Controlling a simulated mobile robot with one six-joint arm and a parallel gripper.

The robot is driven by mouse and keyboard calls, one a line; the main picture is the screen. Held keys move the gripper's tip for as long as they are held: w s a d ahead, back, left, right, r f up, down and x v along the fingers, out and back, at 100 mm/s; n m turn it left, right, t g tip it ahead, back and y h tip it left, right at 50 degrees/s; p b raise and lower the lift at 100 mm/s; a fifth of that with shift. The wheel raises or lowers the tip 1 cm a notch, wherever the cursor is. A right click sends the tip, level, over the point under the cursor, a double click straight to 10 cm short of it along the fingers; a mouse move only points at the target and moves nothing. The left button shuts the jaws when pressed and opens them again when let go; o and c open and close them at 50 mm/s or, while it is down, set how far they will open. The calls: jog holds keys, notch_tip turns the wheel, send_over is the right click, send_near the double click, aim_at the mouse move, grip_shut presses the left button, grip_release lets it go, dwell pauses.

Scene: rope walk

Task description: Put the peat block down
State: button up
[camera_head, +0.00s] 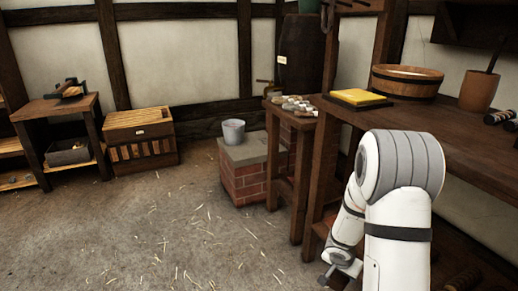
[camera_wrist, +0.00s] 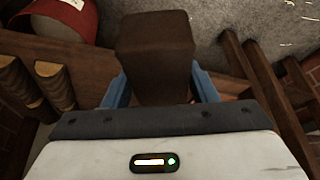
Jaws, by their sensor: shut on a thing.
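The peat block (camera_wrist: 155,45) is a dark brown block in the wrist view. My gripper (camera_wrist: 160,88) is shut on it, with a blue finger on each side. The block sticks out beyond the fingers, and its lower part is hidden behind my gripper's housing. Below it I see brown wooden boards; I cannot tell whether the block touches them. In the head view my white arm reaches down beside the workbench, and the block does not show there.
The workbench (camera_head: 460,135) bears a yellow slab (camera_head: 358,97) and a wooden tub (camera_head: 406,82). A small table (camera_head: 296,116) with pale lumps and a brick block (camera_head: 248,184) with a grey bucket (camera_head: 233,132) stand left of it. A red container (camera_wrist: 65,18) and wooden rolls (camera_wrist: 55,85) are near my gripper.

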jog(key=w+a+r+n+t+y+p, duration=0.1)
jog(key=w+a+r+n+y, duration=0.15)
jog(key=a+r+n, duration=0.8)
jog(key=s+a+r+m+p, duration=0.1)
jog(key=r+p, duration=1.2)
jog(key=p, duration=0.5)
jog(key=s+r+m+p, duration=0.1)
jog(key=s+r+p, duration=0.1)
jog(key=r+p, duration=1.1)
jog(key=p, duration=0.6)
jog(key=shift+s+a+r+y+p, duration=0.2)
jog(key=shift+a+r+y+p, duration=0.1)
jog(key=shift+a+r+y, duration=0.1)
